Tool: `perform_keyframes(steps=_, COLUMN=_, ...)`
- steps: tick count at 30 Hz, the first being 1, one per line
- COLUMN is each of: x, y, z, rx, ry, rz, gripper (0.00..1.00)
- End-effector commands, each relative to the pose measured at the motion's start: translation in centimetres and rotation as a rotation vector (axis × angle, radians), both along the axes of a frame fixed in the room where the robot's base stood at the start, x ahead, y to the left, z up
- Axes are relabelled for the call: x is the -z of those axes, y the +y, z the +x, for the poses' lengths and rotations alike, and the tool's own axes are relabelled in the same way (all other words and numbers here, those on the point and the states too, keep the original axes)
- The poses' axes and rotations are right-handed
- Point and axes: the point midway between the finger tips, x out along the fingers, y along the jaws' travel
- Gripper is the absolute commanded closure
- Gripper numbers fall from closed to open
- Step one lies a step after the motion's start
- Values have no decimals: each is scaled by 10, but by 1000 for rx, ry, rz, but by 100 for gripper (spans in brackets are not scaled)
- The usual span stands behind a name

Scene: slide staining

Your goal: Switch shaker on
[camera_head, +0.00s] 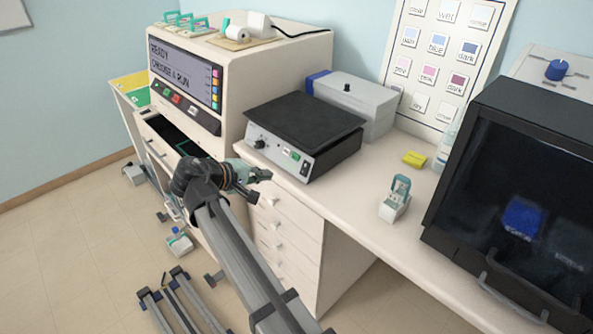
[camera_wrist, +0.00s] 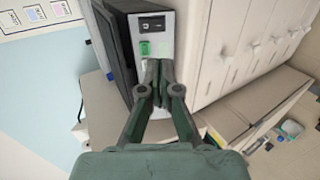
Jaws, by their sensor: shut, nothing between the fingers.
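The shaker (camera_head: 318,123) is a grey box with a flat black platform, standing on the bench. Its front panel (camera_head: 270,148) carries knobs, a green button (camera_head: 294,155) and a dark switch (camera_head: 305,168) at the right end. In the wrist view the black rocker switch (camera_wrist: 152,25) lies beyond the green button (camera_wrist: 145,47). My gripper (camera_head: 265,176) is shut and empty, in front of the panel below the button. In the wrist view its fingertips (camera_wrist: 160,66) cover part of the panel just short of the green button. I cannot tell whether they touch it.
A staining machine (camera_head: 232,70) with a lit display stands left of the shaker, with an open drawer (camera_head: 165,143) below it. A grey box (camera_head: 350,100) is behind. A small slide holder (camera_head: 396,198) and a yellow block (camera_head: 414,159) lie right; a dark cabinet (camera_head: 520,190) stands further right.

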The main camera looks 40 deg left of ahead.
Motion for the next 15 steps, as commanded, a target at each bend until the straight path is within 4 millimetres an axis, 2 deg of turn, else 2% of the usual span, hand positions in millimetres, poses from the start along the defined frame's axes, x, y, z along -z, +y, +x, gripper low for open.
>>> perform_keyframes(steps=8, x=2, y=-1, z=2, rx=2, ry=0, rz=0, gripper=100)
perform_keyframes(steps=15, x=12, y=-4, z=22, rx=4, ry=1, rz=-1, gripper=100)
